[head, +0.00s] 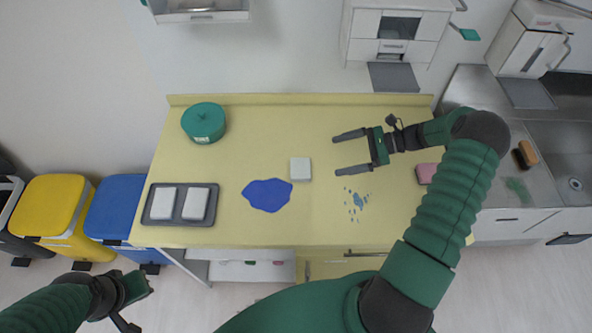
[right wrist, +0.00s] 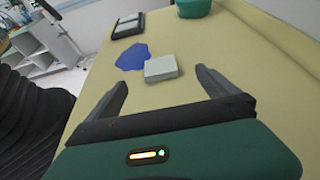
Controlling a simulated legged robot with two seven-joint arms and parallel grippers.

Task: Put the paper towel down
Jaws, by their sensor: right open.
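A white folded paper towel (head: 301,169) lies flat on the yellow table (head: 330,115), beside the upper right of a blue puddle (head: 268,195). My right gripper (head: 342,153) is open and empty to the right of the towel, apart from it. In the right wrist view the towel (right wrist: 161,68) lies beyond the open fingers (right wrist: 160,85), with the puddle (right wrist: 133,57) beyond it. Two more white towels (head: 179,203) lie on a dark tray (head: 213,207) at the table's left. My left gripper (head: 143,300) is low at the left, off the table; its jaws are unclear.
A green lidded pot (head: 204,122) stands at the back left of the table. Blue splashes (head: 356,202) lie right of the puddle. A pink block (head: 426,173) is near the right edge. Blue (head: 115,207) and yellow (head: 50,207) bins stand left. The table's back middle is clear.

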